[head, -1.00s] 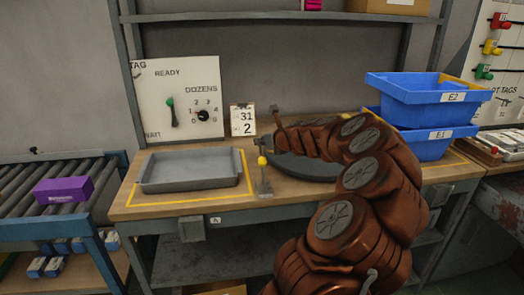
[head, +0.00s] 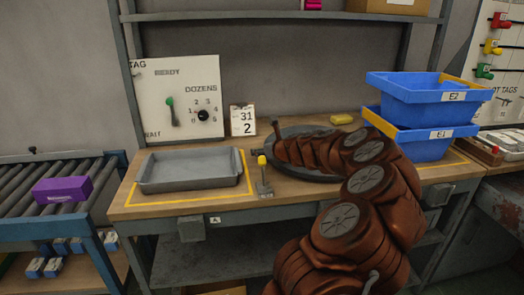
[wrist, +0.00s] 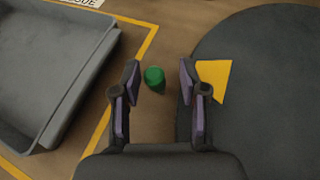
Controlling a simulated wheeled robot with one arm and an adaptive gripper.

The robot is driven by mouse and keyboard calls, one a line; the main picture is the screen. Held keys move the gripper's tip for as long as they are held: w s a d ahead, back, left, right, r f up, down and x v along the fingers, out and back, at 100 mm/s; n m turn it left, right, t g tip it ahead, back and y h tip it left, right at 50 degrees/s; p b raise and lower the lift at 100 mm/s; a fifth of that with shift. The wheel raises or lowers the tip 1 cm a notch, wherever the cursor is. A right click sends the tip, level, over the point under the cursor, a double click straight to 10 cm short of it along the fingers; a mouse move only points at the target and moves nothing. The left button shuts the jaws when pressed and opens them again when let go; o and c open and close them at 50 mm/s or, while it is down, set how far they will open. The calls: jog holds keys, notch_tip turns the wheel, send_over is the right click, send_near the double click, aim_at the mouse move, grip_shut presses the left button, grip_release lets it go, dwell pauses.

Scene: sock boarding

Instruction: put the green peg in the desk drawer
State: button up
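In the wrist view the green peg (wrist: 154,78) stands on the wooden desk between the grey tray and a dark round plate. My gripper (wrist: 158,88) is open, with one finger on each side of the peg. A gap shows between the peg and each finger, and nothing is held. In the head view I cannot make out the peg, and my brown arm reaches over the plate. A small grey box-like front (head: 191,229) hangs under the desk's front edge, near a label A. I cannot tell whether it is the desk drawer.
The grey tray (head: 190,184) sits left inside yellow tape. The dark round plate (head: 318,178) lies right of the peg. A yellow-topped post (head: 264,185) stands near the front edge. Blue bins (head: 420,143) are stacked at right. A yellow block (head: 342,119) lies behind the plate.

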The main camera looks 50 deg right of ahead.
jog(key=shift+r, duration=0.1)
jog(key=shift+s+r, duration=0.15)
jog(key=v, duration=1.1)
jog(key=shift+s+p, duration=0.35)
jog(key=shift+p, duration=0.1)
jog(key=shift+a, duration=0.15)
